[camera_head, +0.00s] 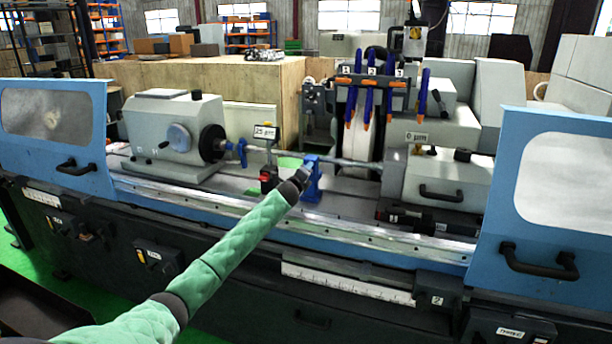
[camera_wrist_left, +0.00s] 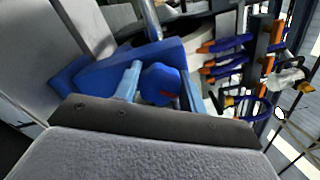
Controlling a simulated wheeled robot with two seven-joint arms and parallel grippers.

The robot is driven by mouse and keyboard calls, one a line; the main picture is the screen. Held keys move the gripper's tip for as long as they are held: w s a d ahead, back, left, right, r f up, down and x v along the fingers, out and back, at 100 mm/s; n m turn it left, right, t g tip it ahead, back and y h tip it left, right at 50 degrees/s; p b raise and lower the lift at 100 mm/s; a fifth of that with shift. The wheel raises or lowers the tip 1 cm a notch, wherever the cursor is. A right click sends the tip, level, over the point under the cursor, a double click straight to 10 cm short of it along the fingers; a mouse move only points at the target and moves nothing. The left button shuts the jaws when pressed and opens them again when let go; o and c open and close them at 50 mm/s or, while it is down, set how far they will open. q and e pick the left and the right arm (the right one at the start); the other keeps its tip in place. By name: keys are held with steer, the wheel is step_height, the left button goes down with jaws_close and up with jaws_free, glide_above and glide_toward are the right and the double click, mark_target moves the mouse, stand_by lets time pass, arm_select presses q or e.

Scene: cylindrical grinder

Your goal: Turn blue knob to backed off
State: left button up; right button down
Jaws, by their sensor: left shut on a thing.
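The blue steady rest (camera_head: 313,186) stands on the grinder bed around the thin horizontal workpiece (camera_head: 350,162). My left gripper (camera_head: 306,171) reaches it from the front; the fingers are small and partly hidden by my wrist in the head view. In the left wrist view the round blue knob (camera_wrist_left: 160,84) with a small red mark sits beside the blue body (camera_wrist_left: 112,72). Light-blue fingers lie on either side of the knob, and the gripper is shut on it. The knob's setting cannot be read. My right gripper is not in view.
The grey headstock (camera_head: 172,130) is on the left, and the grinding wheel (camera_head: 360,135) is behind the workpiece. Blue doors (camera_head: 545,200) flank the opening.

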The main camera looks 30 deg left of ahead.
arm_select(q)
steer(key=n+b, duration=0.1)
steer(key=n, duration=0.5)
steer(key=shift+f+b, duration=0.15)
steer(key=shift+b, duration=0.25)
steer(key=shift+n+b, duration=0.3)
steer(key=shift+n, duration=0.8)
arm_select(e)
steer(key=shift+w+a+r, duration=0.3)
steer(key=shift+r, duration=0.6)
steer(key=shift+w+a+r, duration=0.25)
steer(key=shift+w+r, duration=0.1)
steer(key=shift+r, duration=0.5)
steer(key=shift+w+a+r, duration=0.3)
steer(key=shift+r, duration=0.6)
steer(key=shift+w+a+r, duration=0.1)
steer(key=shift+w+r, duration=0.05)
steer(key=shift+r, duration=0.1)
arm_select(q)
steer(key=o, duration=1)
steer(key=shift+a, duration=0.1)
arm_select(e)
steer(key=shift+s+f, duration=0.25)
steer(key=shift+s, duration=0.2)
arm_select(q)
steer(key=shift+s, duration=0.1)
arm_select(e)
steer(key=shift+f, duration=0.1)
